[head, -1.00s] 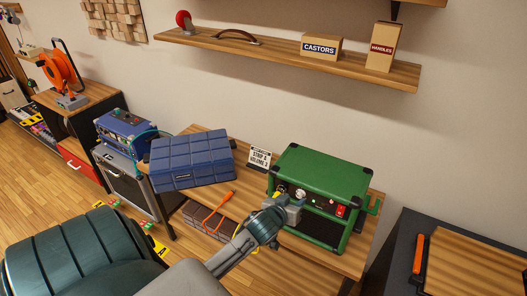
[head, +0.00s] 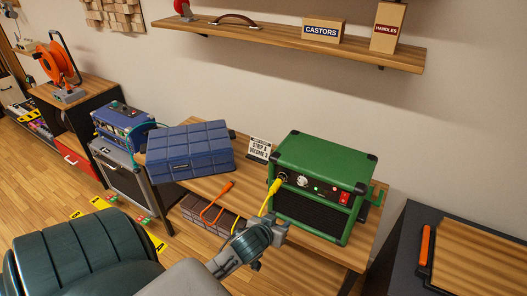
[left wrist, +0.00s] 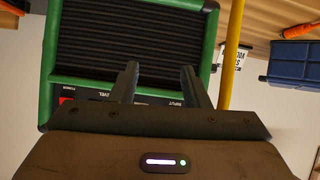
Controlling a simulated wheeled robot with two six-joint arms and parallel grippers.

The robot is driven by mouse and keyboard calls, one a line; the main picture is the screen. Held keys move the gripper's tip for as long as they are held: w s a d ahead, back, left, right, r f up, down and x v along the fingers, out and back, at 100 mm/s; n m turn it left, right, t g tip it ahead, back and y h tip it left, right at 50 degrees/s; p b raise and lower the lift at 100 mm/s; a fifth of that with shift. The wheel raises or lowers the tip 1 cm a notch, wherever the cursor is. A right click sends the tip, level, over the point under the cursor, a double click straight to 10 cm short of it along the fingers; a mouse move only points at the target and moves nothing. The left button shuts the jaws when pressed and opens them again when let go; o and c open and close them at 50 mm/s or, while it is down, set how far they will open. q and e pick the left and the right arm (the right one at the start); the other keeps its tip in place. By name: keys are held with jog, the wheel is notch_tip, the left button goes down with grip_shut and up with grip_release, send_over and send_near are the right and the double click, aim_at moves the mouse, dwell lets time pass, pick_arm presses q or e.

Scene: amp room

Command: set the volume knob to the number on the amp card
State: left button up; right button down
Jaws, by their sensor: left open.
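The green amp (head: 320,154) stands on the wooden bench. Its front panel carries a pale round knob (head: 302,181), a small green light and a red switch (head: 344,198). The amp card (head: 260,149) stands left of the amp; it mentions volume, but its number is too small to read surely. My left gripper (head: 276,231) is open and empty, low in front of the amp and below the knob, apart from it. In the left wrist view its two fingers (left wrist: 160,84) show before the upside-down amp grille (left wrist: 125,40); the knob is hidden there. My right gripper is not in view.
A yellow cable (head: 271,196) runs from the amp's left jack down beside my left gripper. A shelf (head: 350,48) hangs above; a dark cabinet stands right.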

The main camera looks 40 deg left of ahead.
pick_arm(q)
jog(key=s+f+g+b, duration=0.1)
jog(key=s+f+b, duration=0.1)
jog(key=f, duration=0.9)
jog(key=s+f+m+g+b, duration=0.1)
jog(key=s+f+g+b, duration=0.1)
jog(key=f, duration=1)
jog(key=shift+s+a+b, duration=0.35)
jog(key=shift+s+b, duration=0.3)
jog(key=shift+b, duration=0.2)
jog(key=shift+r, duration=0.1)
jog(key=s+d+f+m+g+h, duration=0.1)
jog(key=s+f+g, duration=0.1)
jog(key=s+f, duration=0.65)
jog(key=s+f+m+g, duration=0.15)
jog(key=s+f, duration=0.45)
jog(key=f, duration=0.6)
jog(key=s+d+f+g, duration=0.1)
jog(key=s+f, duration=0.3)
jog(key=s, duration=0.3)
jog(key=s+d+f+g, duration=0.1)
jog(key=s+d+f, duration=0.1)
jog(key=s+f, duration=0.2)
jog(key=s+d+f+g+b, duration=0.1)
jog(key=s+f, duration=0.2)
jog(key=s, duration=0.6)
jog(key=shift+s+d+f+g+h, duration=0.3)
jog(key=shift+d+f+g+h, duration=0.05)
jog(key=shift+f+h, duration=0.05)
jog(key=shift+m, duration=0.25)
